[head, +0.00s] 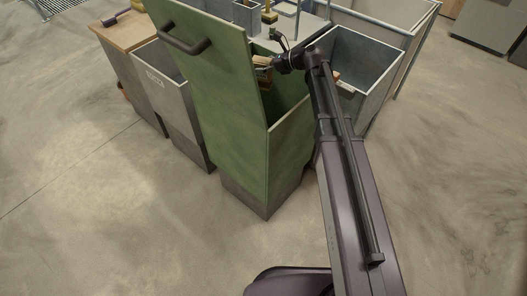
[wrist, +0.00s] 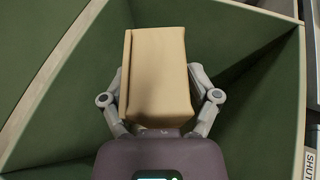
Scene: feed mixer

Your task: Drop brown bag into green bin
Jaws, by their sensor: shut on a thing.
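The green bin (head: 215,95) stands in the middle of the head view, with a tall green front panel and a dark handle. My gripper (head: 268,67) is over the bin's opening, partly hidden by the panel and my arm. In the wrist view my gripper (wrist: 158,100) is shut on the brown bag (wrist: 157,72), a tan block-like packet held between both fingers. The green inner walls (wrist: 250,110) of the bin surround the bag on the sides. The bag shows only as a small tan patch (head: 262,61) in the head view.
A grey bin (head: 160,85) and a wood-topped cabinet (head: 125,35) stand left of the green bin. A blue-grey open bin (head: 365,65) stands to its right. A table behind holds small items. The floor in front is clear.

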